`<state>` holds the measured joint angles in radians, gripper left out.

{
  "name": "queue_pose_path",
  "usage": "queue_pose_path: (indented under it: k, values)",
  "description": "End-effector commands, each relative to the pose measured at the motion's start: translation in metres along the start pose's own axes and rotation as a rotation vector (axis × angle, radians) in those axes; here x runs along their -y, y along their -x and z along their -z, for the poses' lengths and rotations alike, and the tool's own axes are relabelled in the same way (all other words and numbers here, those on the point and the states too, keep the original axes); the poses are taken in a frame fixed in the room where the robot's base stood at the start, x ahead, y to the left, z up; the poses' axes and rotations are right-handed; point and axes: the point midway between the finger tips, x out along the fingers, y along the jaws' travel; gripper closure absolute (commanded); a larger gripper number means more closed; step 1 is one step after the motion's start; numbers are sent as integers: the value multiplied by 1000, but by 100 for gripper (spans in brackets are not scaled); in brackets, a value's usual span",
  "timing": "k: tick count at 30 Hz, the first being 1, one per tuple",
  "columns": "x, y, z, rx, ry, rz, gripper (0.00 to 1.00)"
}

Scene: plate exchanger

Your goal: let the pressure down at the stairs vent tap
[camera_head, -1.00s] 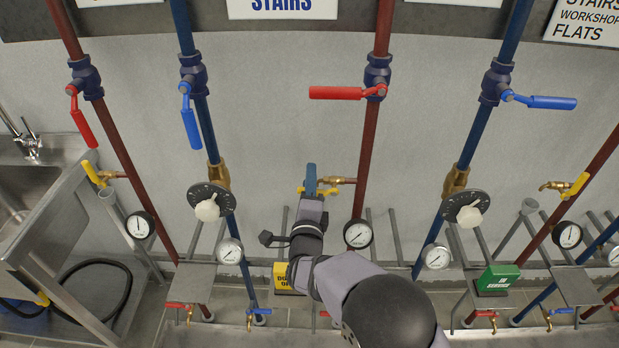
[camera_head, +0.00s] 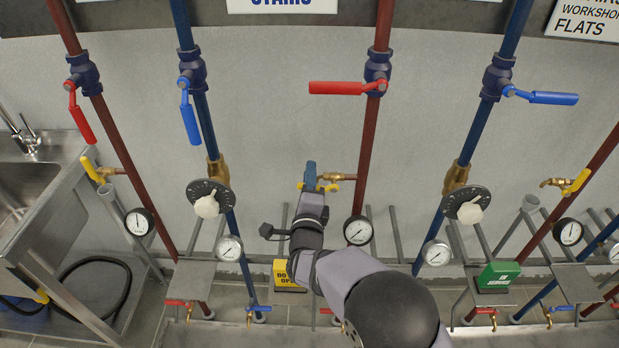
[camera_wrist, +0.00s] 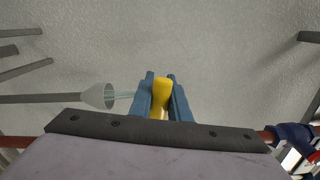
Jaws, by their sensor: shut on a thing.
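The stairs vent tap (camera_head: 338,177) is a small brass tap on the red pipe below the horizontal red lever, under the partly cut-off STAIRS sign (camera_head: 282,4). Its yellow handle (camera_head: 331,187) lies across the pipe's line, partly hidden by my gripper. My gripper (camera_head: 310,172) is shut on this handle. In the wrist view the yellow handle (camera_wrist: 162,92) sits between the two blue fingers. A thin pale streak, like water, runs between the fingers and the mouth of a grey funnel pipe (camera_wrist: 100,96). A round gauge (camera_head: 358,231) is on the same red pipe, with its needle toward the lower left.
The red lever (camera_head: 337,88) stands across its pipe, and a blue lever (camera_head: 540,98) points right. A yellow block (camera_head: 290,274) and a green block (camera_head: 498,277) sit low down. A steel sink (camera_head: 30,190) is at left. Grey wall surrounds the gripper.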

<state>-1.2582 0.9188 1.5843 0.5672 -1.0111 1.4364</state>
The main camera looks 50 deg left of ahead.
Motion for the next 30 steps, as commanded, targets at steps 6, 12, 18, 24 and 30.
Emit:
queue_pose_path:
  k: [6,12,18,24,30]
  values:
    - [2,0,1,0,-111,5,100]
    - [9,0,4,1,-273,6,100]
    - [19,0,8,3,-460,7,100]
    - [29,0,14,4,-646,7,100]
    - [38,0,21,4,-833,6,100]
